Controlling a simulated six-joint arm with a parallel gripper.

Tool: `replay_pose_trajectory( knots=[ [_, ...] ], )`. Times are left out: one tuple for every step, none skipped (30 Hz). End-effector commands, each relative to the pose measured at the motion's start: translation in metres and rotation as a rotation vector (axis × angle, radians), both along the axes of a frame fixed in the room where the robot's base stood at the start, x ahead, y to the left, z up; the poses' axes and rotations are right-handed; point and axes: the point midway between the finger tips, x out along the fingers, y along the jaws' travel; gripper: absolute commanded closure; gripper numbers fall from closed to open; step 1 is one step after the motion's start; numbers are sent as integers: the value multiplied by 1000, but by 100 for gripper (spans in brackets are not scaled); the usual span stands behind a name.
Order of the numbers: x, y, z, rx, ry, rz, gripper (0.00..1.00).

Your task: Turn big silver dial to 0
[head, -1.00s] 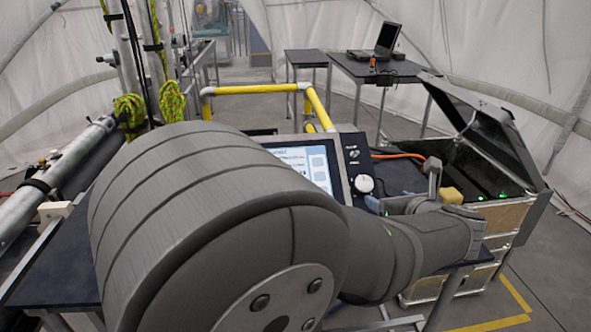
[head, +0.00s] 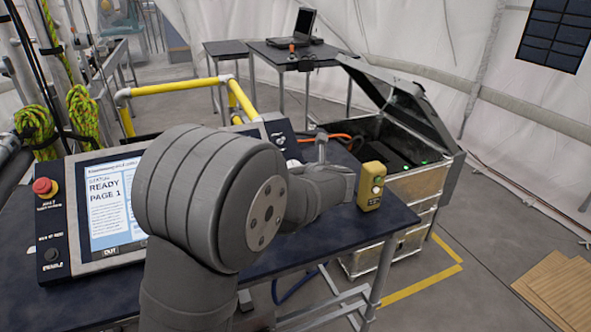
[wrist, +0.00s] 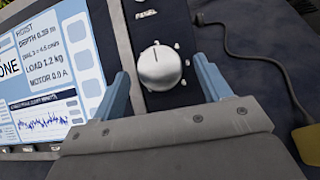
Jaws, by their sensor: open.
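The big silver dial (wrist: 160,67) sits on the dark panel right of the screen in the wrist view. Its pointer line is at the upper edge, pointing roughly up in that view. Small marks ring it, too small to read surely. My gripper (wrist: 161,80) is open, with one blue-grey finger on each side of the dial. Gaps show between the fingers and the dial, so it is not gripped. In the head view my arm covers most of the dial and part of the panel, and my gripper (head: 322,150) is partly hidden behind my wrist.
The console screen (head: 108,200) reads READY PAGE 1. A red stop button (head: 44,187) is at its left. A yellow box with buttons (head: 371,186) stands on the dark table (head: 330,236), close to my wrist. An open metal case (head: 405,185) stands behind. A dark cable (wrist: 245,55) lies right of the panel.

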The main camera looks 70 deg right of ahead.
Motion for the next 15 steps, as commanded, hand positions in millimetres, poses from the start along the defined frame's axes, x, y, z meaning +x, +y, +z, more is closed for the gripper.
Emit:
replay_pose_trajectory(
  knots=[
    [4, -3, -2, 0, 0, 2, 30],
    [6, -5, -3, 1, -1, 2, 30],
    [8, -6, -4, 1, -1, 2, 30],
    [9, -7, -5, 0, 0, 1, 30],
    [10, -8, -5, 0, 0, 1, 30],
    [10, -9, -5, 0, 0, 0, 30],
    [10, -9, -6, 0, 0, 0, 30],
    [11, -9, -6, 0, 0, 0, 30],
    [11, -10, -6, -1, -1, 0, 30],
    [11, -10, -6, 0, 0, 0, 30],
    [11, -10, -6, 0, 0, 0, 30],
    [11, -9, -6, 0, 0, 0, 30],
    [11, -9, -6, 0, 0, 0, 30],
    [10, -9, -6, 0, 0, 0, 30],
    [10, -9, -6, 0, 0, 0, 38]
  ],
)
